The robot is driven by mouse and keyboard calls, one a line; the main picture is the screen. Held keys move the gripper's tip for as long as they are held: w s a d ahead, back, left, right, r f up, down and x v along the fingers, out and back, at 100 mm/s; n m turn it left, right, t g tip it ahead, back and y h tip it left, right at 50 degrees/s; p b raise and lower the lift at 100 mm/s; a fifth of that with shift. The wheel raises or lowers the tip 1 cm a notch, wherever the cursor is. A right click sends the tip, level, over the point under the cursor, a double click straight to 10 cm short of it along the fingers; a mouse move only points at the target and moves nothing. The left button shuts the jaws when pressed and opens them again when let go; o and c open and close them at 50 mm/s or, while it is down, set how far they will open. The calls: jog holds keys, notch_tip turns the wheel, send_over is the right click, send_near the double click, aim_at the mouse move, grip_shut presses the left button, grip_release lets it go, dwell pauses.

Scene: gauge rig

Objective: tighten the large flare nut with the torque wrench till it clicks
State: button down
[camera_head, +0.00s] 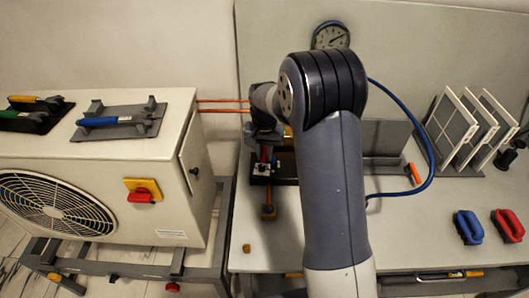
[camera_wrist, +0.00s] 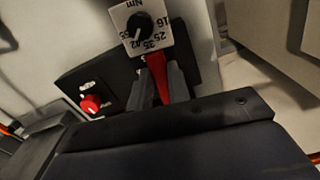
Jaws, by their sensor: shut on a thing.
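My gripper (camera_head: 264,138) is over the left part of the bench. In the wrist view my gripper (camera_wrist: 160,82) has its grey fingers shut on a red handle, which I take to be the torque wrench (camera_wrist: 155,68). A white square plate with a black dial (camera_wrist: 143,28) marked in Nm shows just beyond the fingers. I cannot tell whether this plate is part of the wrench. In the head view a red shaft (camera_head: 265,154) shows below the gripper. I cannot make out the large flare nut in either view.
A white outdoor unit (camera_head: 90,170) stands left, with a blue-handled tool (camera_head: 98,121) on top. Two copper pipes (camera_head: 222,101) run from it. A blue hose (camera_head: 426,150) curves right of my arm. White panels (camera_head: 455,125) stand in a rack. Blue (camera_head: 468,226) and red (camera_head: 508,224) handled blocks lie right.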

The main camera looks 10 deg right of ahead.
jog(key=shift+w+a+m, duration=0.35)
jog(key=shift+a+m, duration=0.3)
jog(key=shift+a, duration=0.1)
jog(key=shift+w+a+m, duration=0.3)
jog(key=shift+a+m, duration=0.35)
jog(key=shift+a, duration=0.05)
jog(key=shift+w+a+m+p, duration=0.4)
jog(key=shift+a+m+p, duration=0.05)
jog(key=shift+a+m, duration=0.25)
dwell(0.3)
jog(key=shift+w+a+m+p, duration=0.3)
jog(key=shift+w+a+m, duration=0.5)
jog(key=shift+a+m, duration=0.1)
dwell(1.0)
jog(key=shift+s+d+n+b, duration=0.35)
jog(key=shift+s+d+n, duration=0.35)
jog(key=shift+d+n, duration=0.2)
dwell(0.4)
jog(key=shift+s+a, duration=0.1)
jog(key=shift+s+a+b, duration=0.25)
jog(key=shift+s+a, duration=0.5)
jog(key=shift+s, duration=0.2)
jog(key=shift+s+a+b, duration=0.25)
jog(key=shift+s+a, duration=0.45)
jog(key=shift+s, duration=0.2)
jog(key=shift+r, duration=0.15)
